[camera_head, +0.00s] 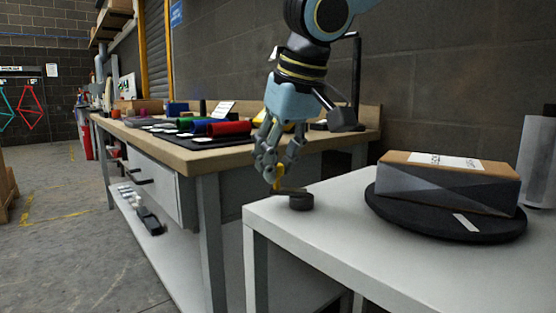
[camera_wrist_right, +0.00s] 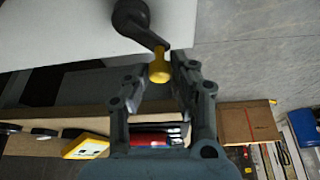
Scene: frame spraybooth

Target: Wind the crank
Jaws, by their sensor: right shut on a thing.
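In the right wrist view the yellow handle (camera_wrist_right: 159,70) stands between the fingertips (camera_wrist_right: 160,88), with the dark crank arm (camera_wrist_right: 143,33) leading up to the hub. The right gripper is shut on the handle. My left gripper is not in view.
A box (camera_head: 445,183) with a white label sits on a black round turntable (camera_head: 450,226) on the same table. A wooden workbench (camera_head: 190,160) with red, green and blue rolls stands behind to the left. The floor (camera_head: 80,260) at left is open.

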